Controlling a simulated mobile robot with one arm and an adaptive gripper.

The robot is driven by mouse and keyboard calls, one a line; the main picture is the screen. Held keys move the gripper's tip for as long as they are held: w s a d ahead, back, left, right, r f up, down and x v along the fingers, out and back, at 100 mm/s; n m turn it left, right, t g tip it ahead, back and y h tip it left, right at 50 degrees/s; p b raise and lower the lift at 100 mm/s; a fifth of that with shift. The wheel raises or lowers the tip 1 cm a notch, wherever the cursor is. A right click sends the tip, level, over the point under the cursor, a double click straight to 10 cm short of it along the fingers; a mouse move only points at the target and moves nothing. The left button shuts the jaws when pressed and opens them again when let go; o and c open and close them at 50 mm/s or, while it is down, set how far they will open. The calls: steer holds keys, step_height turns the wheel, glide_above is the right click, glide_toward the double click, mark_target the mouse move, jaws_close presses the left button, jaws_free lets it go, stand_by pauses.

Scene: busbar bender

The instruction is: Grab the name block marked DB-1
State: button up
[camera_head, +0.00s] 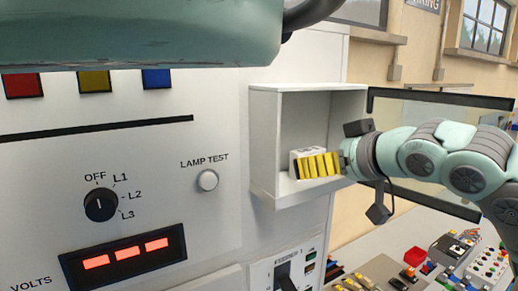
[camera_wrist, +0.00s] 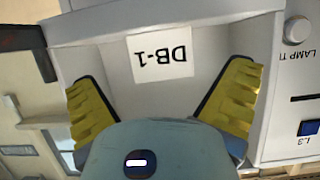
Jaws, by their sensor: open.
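The name block marked DB-1 is white. In the wrist view its label (camera_wrist: 160,57) reads upside down, midway between my two yellow fingers. In the head view a white part of the block (camera_head: 304,152) shows above and behind the fingers, inside an open white box (camera_head: 264,150). My gripper (camera_head: 320,165) has entered this box from the right. In the wrist view my gripper (camera_wrist: 163,85) is wide open, with one finger to each side of the label and a visible gap on both sides. The near finger hides most of the block in the head view.
The box's side walls, top and floor closely surround my fingers. A white panel with a knob (camera_head: 101,205), a lamp test button (camera_head: 208,180) and a red display (camera_head: 124,256) stands to the left. A bench with several small parts lies below right.

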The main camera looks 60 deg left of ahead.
steer(key=shift+s+a+r+p, duration=0.2)
steer(key=shift+a+p, duration=0.15)
steer(key=shift+p, duration=0.5)
steer(key=p, duration=0.3)
steer(key=shift+a+f, duration=0.2)
steer(key=shift+a, duration=0.2)
steer(key=shift+w+a+f+b, duration=0.25)
steer(key=shift+a+f+b, duration=0.65)
steer(key=shift+a+b, duration=0.25)
steer(key=shift+a, duration=0.55)
steer(key=shift+w, duration=0.1)
steer(key=c, duration=1.1)
